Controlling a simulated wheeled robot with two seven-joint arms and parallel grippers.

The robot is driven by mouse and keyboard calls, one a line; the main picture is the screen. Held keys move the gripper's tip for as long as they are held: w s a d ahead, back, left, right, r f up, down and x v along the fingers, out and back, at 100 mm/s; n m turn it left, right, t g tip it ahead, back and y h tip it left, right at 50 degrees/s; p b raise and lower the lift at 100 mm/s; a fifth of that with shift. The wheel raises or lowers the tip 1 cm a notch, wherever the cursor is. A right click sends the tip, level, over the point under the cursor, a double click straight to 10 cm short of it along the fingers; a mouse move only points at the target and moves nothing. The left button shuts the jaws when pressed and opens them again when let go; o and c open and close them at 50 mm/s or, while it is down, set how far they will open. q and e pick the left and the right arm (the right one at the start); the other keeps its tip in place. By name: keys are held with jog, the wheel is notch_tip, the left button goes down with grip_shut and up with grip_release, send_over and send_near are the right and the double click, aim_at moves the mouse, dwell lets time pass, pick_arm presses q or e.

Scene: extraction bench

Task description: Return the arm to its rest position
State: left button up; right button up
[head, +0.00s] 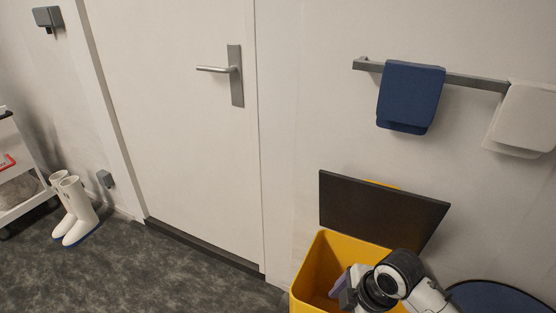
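My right arm comes in from the lower right over a yellow bin (327,250). My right gripper (346,291) points down toward the inside of the bin, near its opening. Its fingers are small and partly hidden by the wrist, so I cannot tell whether they are open or shut. A small purple thing (337,288) shows beside the gripper; I cannot tell whether the gripper touches it. My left gripper is not in view.
The bin's dark lid (380,212) stands open against the wall behind the arm. A round dark blue thing (495,298) is at the lower right. A blue towel (410,95) and a white towel (527,115) hang above. White boots (76,210) stand left of a closed door (185,120).

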jog(key=s+a+f+m+t+y, duration=0.1)
jog(key=s+a+f+m+t, duration=0.15)
jog(key=s+f+m, duration=0.4)
jog(key=s+d+f+m+t+h, duration=0.1)
jog(key=s+d+f+m+t, duration=0.3)
jog(key=s+d+m, duration=0.2)
jog(key=s+m, duration=0.2)
jog(key=m, duration=0.1)
jog(key=shift+f, duration=0.3)
jog(key=shift+t, duration=0.25)
